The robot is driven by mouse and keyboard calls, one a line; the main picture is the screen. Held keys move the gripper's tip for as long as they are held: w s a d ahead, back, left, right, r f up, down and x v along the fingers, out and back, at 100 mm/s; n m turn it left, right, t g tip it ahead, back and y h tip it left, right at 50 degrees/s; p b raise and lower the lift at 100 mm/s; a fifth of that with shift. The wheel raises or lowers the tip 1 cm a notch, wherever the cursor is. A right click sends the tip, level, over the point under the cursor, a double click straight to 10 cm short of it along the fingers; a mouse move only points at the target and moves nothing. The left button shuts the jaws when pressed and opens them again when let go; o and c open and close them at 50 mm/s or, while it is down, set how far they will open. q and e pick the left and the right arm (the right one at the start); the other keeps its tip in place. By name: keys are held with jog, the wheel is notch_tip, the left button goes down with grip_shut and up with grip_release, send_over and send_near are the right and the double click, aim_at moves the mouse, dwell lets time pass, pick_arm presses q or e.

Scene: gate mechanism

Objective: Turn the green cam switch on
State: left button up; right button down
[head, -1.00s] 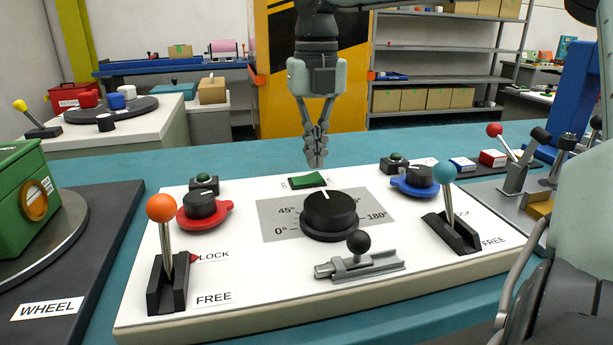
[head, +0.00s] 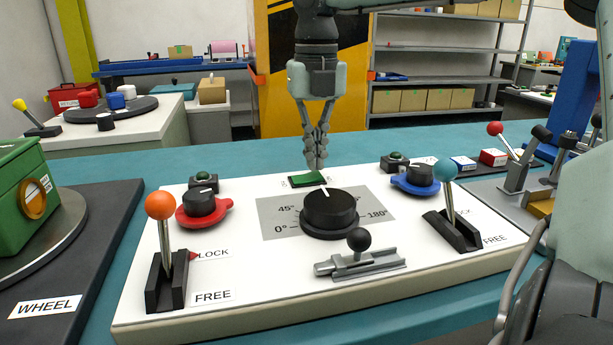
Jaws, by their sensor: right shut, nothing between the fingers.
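The green rocker switch (head: 308,179) lies at the back middle of the white panel (head: 262,291), behind the black dial. My right gripper (head: 316,168) is shut and empty, pointing straight down. Its fingertips are at the back edge of the green switch, very close to it. I cannot tell whether they touch it. The label beside the switch is too small to read. My left gripper is not in view.
A black dial (head: 329,211) stands in front of the switch. Red (head: 203,206) and blue (head: 417,179) knobs flank it. Orange-ball (head: 161,206) and teal-ball (head: 446,169) levers stand at the sides. A black-ball slide bolt (head: 359,240) is in front.

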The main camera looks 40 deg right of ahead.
aim_at(314, 174)
jog(key=shift+f+b, duration=0.5)
jog(key=shift+f, duration=0.25)
jog(key=shift+r, duration=0.1)
jog(key=shift+r+p, duration=2.55)
jog(key=shift+r, duration=0.9)
